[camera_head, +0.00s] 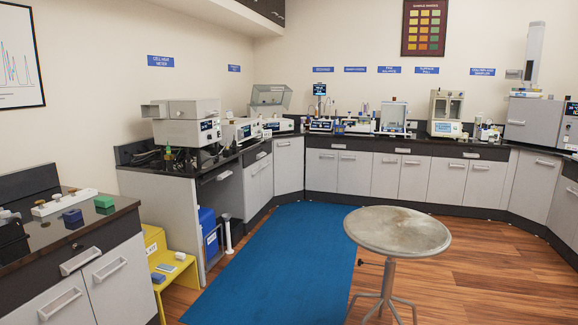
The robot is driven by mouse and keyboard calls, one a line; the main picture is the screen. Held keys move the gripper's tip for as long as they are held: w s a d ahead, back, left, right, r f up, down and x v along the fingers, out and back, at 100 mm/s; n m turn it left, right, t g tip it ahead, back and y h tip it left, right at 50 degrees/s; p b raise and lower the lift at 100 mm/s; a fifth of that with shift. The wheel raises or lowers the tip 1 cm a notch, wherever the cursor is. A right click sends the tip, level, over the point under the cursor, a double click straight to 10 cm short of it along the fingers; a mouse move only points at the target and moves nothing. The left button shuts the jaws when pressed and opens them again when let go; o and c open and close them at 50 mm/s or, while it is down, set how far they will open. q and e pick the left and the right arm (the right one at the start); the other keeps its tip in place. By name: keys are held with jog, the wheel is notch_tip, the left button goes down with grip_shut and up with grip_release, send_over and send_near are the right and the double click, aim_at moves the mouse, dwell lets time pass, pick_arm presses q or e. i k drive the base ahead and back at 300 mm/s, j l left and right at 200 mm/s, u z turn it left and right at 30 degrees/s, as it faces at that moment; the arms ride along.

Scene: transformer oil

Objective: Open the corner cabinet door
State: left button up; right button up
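A light grey corner cabinet door (289,168) stands at the back left, where the left and back counters meet. It looks shut, with a bar handle (283,144) near its top edge. Another angled grey door (533,188) is in the back right corner, also shut, with a handle (546,163) near its top. I cannot tell from the view which corner door the task names. Neither of my grippers shows in the head view.
A round stool (397,231) stands at front right of a blue floor mat (275,262). A yellow step (168,262) and blue box (208,232) are by the left counter. The mat is clear up to the back left corner. Instruments line the dark countertops.

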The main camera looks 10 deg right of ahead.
aim_at(288, 153)
jog(key=i+l+z, duration=0.15)
jog(key=i, duration=0.9)
jog(key=i+u, duration=0.25)
jog(key=i, duration=2.1)
jog(key=i+l+z, duration=0.1)
jog(key=i+z, duration=0.2)
jog(key=i, duration=0.4)
jog(key=i+z, duration=0.25)
jog(key=i, duration=0.4)
jog(key=i+j+z, duration=0.3)
jog(key=i, duration=0.4)
jog(key=i+z, duration=0.15)
jog(key=i, duration=0.85)
jog(key=i+z, duration=0.1)
jog(key=i, duration=0.9)
